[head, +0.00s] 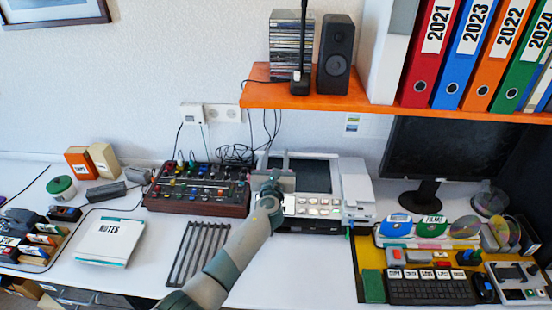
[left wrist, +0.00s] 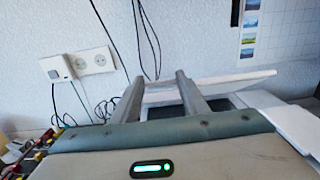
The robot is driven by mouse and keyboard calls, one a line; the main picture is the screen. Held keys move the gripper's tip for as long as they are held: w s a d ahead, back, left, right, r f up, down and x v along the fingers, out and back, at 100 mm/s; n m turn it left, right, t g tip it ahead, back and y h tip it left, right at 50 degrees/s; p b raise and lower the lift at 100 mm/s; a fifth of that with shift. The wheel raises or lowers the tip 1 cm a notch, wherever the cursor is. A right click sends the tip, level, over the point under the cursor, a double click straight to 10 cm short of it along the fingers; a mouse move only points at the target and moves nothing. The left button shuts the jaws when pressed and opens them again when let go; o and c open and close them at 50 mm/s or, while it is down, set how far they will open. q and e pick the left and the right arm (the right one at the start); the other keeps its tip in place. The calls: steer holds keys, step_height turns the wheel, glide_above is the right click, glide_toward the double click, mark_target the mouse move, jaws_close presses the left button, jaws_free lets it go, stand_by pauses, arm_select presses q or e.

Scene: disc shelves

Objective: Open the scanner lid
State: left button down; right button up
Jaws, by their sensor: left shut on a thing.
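The scanner (head: 318,208) is a pale machine with a row of light buttons on its front and a dark panel (head: 316,174) on top. My left gripper (head: 286,166) reaches over its left part. In the left wrist view the scanner lid (left wrist: 235,77) is a thin white slab, tilted up above a dark surface. The fingers of my left gripper (left wrist: 158,80) are on either side of the lid's near left part and are shut on it. The arm hides part of the scanner's left front. My right gripper is not in view.
A mixer with coloured knobs (head: 198,188) stands close left of the scanner. An orange shelf (head: 300,97) with a speaker (head: 336,52) and binders hangs above. A monitor (head: 448,150) stands to the right. A slotted rack (head: 197,254) lies in front.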

arm_select(q)
steer(key=shift+r, duration=0.25)
steer(key=c, duration=1)
jaws_free()
steer(key=shift+c, duration=0.2)
steer(key=shift+s, duration=0.15)
steer(key=shift+f, duration=0.15)
steer(key=s+b, duration=0.1)
steer(key=s, duration=1.6)
steer(key=shift+s, duration=0.2)
